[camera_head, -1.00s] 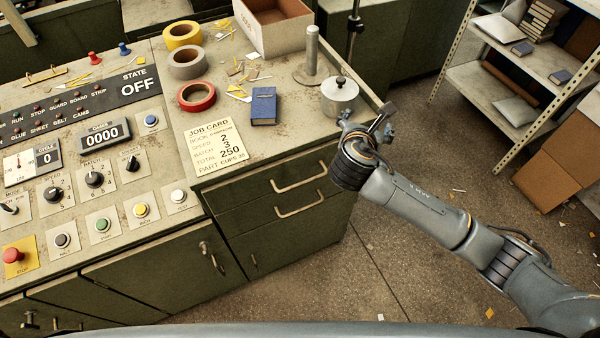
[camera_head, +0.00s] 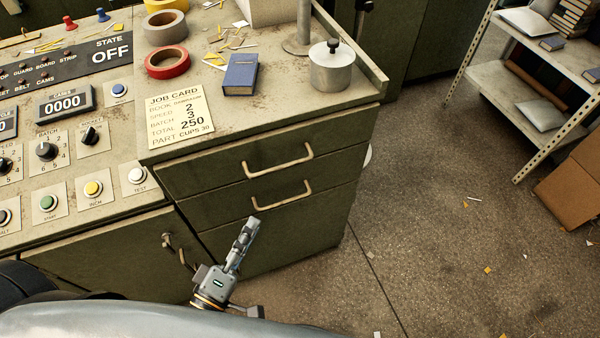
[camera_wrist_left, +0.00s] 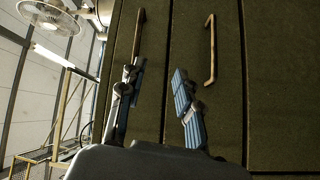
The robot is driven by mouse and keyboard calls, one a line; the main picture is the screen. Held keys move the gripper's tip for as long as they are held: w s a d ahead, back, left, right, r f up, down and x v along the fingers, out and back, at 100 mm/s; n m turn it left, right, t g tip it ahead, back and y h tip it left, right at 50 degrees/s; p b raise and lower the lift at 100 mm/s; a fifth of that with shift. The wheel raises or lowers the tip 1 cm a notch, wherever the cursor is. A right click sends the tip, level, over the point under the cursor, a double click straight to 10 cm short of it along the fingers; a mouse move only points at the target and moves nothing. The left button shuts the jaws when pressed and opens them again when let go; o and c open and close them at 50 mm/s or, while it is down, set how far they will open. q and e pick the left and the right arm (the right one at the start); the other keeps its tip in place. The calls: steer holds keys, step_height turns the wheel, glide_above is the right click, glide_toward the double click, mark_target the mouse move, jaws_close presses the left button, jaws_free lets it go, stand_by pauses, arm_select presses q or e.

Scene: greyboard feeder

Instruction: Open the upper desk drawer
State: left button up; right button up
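The upper drawer (camera_head: 215,176) is a dark green front under the counter, shut, with a pale bar handle (camera_head: 278,161). In the left wrist view, the upper drawer's handle (camera_wrist_left: 138,35) is at the left and the lower drawer's handle (camera_wrist_left: 210,50) at the right. My left gripper (camera_head: 248,226) is in front of the cabinet, below both handles in the head view. In the wrist view its fingers (camera_wrist_left: 156,80) are spread and empty; one overlaps the upper handle's near end in the picture. Contact cannot be told. My right gripper is not in view.
The lower drawer (camera_head: 218,205) is shut below. On the counter are a job card (camera_head: 180,118), a blue book (camera_head: 241,75), a metal pot (camera_head: 331,70) and tape rolls. A shelf rack (camera_head: 510,85) and carton (camera_head: 570,185) stand right. The floor between is mostly clear.

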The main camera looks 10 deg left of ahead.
mark_target(279, 166)
arm_select(q)
steer(key=shift+n+t, duration=0.4)
steer(key=shift+n, duration=0.2)
steer(key=r+x, duration=0.1)
steer(key=x, duration=0.3)
steer(key=r+p+x, duration=0.1)
steer(key=x, duration=0.4)
steer(key=r+x, duration=0.1)
steer(key=x, duration=0.4)
steer(key=shift+d+r+p, duration=0.15)
steer(key=shift+d+p, duration=0.05)
steer(key=shift+p, duration=0.2)
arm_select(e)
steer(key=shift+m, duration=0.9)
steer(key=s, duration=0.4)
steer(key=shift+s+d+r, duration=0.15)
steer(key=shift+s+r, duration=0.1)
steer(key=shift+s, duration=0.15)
arm_select(q)
jaws_close()
